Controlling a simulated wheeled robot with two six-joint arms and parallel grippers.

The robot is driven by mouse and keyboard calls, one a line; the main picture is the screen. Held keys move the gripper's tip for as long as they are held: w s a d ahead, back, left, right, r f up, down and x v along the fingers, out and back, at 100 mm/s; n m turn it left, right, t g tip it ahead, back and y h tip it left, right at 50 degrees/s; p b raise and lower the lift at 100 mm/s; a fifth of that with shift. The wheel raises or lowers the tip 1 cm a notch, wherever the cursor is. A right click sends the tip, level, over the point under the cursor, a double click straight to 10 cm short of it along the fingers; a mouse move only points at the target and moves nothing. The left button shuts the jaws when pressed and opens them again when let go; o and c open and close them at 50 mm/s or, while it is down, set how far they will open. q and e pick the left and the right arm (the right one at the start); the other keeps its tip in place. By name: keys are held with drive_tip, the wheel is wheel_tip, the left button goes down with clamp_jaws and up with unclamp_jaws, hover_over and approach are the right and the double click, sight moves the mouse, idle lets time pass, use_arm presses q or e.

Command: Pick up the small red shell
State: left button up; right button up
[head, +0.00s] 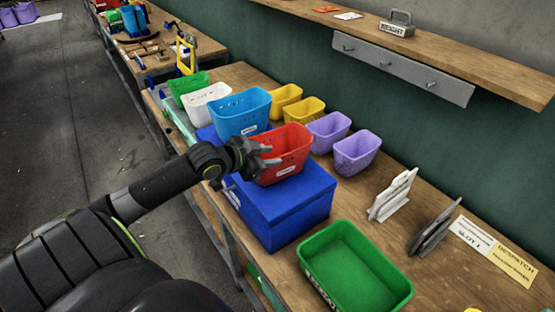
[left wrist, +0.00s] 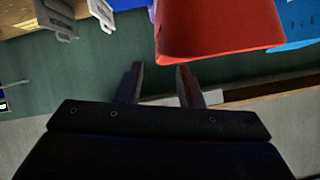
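The small red shell (head: 286,152) is an open-topped red tub with a white label on its front. It stands upright on a blue box (head: 285,205). In the left wrist view the red shell (left wrist: 215,32) lies beyond the fingertips, above and right of them. My left gripper (head: 266,156) is in front of the shell's left side in the head view and hides part of it. In the left wrist view its two fingers (left wrist: 160,76) are apart with nothing between them. I cannot tell whether a finger touches the shell. My right gripper is not in view.
A blue tub (head: 240,115) stands close behind the red shell. White (head: 206,103), green (head: 186,87), yellow (head: 303,110) and purple (head: 357,152) tubs stand around. A green tray (head: 353,265) is in front. Grey and white upright plates (head: 392,196) stand at right. A shelf (head: 450,60) hangs above.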

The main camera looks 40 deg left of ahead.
sight(284, 155)
use_arm(q)
drive_tip(key=shift+p+x, duration=0.5)
drive_tip(key=shift+x, duration=0.7)
drive_tip(key=shift+p+x, duration=0.85)
drive_tip(key=shift+x, duration=1.3)
drive_tip(key=shift+s, duration=0.1)
clamp_jaws()
